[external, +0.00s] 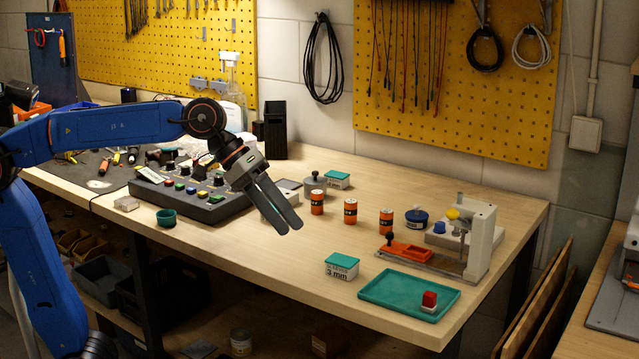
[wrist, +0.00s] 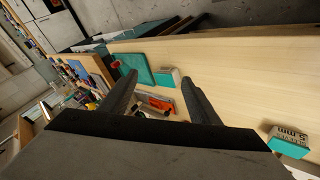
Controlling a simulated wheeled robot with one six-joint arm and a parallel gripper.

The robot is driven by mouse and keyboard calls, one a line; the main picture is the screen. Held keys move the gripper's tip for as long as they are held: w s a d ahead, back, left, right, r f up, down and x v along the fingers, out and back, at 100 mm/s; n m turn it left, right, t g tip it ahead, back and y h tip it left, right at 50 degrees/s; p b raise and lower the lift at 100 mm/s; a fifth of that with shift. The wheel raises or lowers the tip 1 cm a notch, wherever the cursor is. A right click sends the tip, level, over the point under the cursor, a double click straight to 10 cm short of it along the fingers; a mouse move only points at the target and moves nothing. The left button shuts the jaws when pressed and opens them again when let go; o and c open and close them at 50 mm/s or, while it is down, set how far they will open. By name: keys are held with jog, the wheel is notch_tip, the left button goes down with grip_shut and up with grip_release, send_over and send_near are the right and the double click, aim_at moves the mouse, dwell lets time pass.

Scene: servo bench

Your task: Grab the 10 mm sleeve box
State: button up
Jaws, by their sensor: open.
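Two small white boxes with teal lids are in the external view. The nearer box (external: 342,266) stands left of the teal tray, and its label seems to read 3 mm. The other box (external: 337,181) stands at the back, its label too small to read. In the wrist view, one teal-lidded box (wrist: 168,78) is beside the tray and another box (wrist: 288,142), apparently labelled 5 mm, is at lower right. I cannot read 10 mm on any box. My gripper (external: 288,226) is open and empty, above the bench left of the nearer box. Its fingers (wrist: 160,88) frame the wrist view.
The teal tray (external: 385,300) with a red-topped block (external: 429,301) is at the front right. Orange cylinders (external: 350,211) stand mid-bench. A fixture (external: 480,240) is at right and a control panel (external: 190,200) at left. Bare wood lies below the gripper.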

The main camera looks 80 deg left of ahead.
jog(key=w+a+r+n+g+y, duration=0.1)
jog(key=w+a+r+n, duration=0.1)
jog(key=w+a+n, duration=0.7)
jog(key=n+g, duration=0.3)
jog(key=n, duration=1.1)
send_over(335, 174)
jog(key=s+a, duration=0.2)
notch_tip(335, 174, down, 5)
jog(key=shift+x, duration=3.55)
jog(key=shift+a, duration=0.1)
jog(key=c, duration=1.1)
